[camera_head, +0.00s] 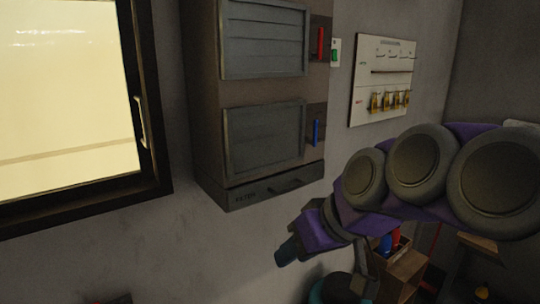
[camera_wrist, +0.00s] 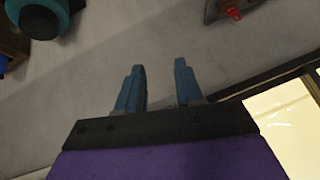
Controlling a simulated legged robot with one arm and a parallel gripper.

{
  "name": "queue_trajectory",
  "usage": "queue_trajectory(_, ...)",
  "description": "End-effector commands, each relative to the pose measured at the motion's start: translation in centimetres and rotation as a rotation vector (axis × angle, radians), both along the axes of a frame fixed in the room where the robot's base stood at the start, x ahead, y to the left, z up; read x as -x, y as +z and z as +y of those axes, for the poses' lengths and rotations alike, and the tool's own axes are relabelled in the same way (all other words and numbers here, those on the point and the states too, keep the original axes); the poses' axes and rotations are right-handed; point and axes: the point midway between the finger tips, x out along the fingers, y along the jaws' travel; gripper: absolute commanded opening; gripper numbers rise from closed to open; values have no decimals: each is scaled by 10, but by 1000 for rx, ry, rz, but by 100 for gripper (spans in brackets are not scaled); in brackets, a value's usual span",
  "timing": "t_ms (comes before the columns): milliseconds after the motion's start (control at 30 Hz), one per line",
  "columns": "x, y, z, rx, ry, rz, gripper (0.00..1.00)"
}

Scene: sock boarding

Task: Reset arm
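My arm is purple with large grey joints and reaches in from the right in the head view. My gripper (camera_head: 287,251) is at its lower left end, below the wall cabinet and apart from it. In the wrist view my gripper (camera_wrist: 158,88) shows two blue fingers spread apart, with only grey surface between them. It holds nothing.
A grey wall cabinet (camera_head: 203,95) has two shuttered panels, with a red handle (camera_head: 320,44) and a blue handle (camera_head: 316,132). A white panel with brass hooks (camera_head: 381,80) hangs to its right. A bright window (camera_head: 65,90) is at left. A wooden box (camera_head: 405,268) stands low right.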

Motion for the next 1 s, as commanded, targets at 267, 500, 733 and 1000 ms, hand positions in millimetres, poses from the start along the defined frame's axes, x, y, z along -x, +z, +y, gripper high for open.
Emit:
queue_trajectory(267,97,-145,-35,215,-173,328,36)
queue_trajectory(500,185,-230,-78,366,-346,565,36)
queue_trajectory(733,222,-257,-95,420,-421,653,36)
queue_trajectory(1000,223,-257,-96,422,-425,656,36)
